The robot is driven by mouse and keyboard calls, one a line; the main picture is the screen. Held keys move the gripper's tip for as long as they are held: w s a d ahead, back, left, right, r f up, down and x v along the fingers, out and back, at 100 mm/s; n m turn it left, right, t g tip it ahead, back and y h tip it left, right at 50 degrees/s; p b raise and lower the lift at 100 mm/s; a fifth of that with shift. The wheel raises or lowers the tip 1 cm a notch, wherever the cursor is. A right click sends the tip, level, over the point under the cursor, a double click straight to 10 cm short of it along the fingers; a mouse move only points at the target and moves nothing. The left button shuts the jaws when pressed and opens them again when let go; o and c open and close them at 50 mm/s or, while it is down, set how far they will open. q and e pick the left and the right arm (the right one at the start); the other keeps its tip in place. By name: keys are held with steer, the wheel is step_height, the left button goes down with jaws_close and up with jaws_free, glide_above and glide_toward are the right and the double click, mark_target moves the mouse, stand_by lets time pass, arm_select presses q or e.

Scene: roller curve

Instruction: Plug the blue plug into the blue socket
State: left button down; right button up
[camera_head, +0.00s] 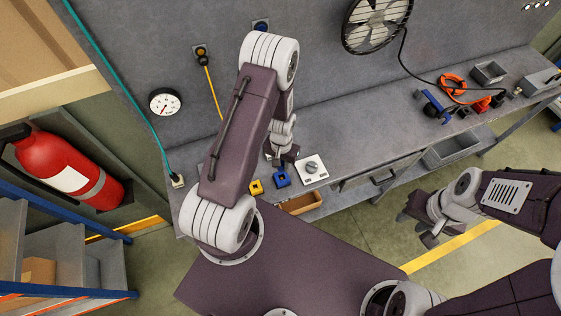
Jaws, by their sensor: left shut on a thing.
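My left gripper (281,160) points down at the bench's front part, partly hidden by its own arm. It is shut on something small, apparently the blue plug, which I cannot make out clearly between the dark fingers. A small blue block with a dark centre (281,179) is right beside the fingertips at the bench's front edge. I cannot tell whether they touch. A blue-ringed fitting (261,26) is on the grey back wall; I cannot tell which blue piece is the socket. My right gripper (418,229) is empty, its fingers apart, in front of the bench.
A yellow block (256,187) and a white box with a grey knob (310,168) flank the blue block. A yellow cord (213,93) hangs from a wall fitting (200,53). A teal cord (126,88) runs at left. Clamps and bins (489,73) crowd the bench's right end.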

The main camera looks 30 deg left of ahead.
mark_target(282, 171)
arm_select(q)
step_height(282, 171, down, 5)
steer(key=b, duration=0.3)
steer(key=shift+d+r+b, duration=0.15)
steer(key=shift+b, duration=0.15)
steer(key=shift+f, duration=0.35)
steer(key=shift+r, duration=0.1)
steer(key=shift+f+b, duration=0.85)
steer(key=shift+b, duration=0.1)
stand_by(0.3)
steer(key=c, duration=1)
jaws_free()
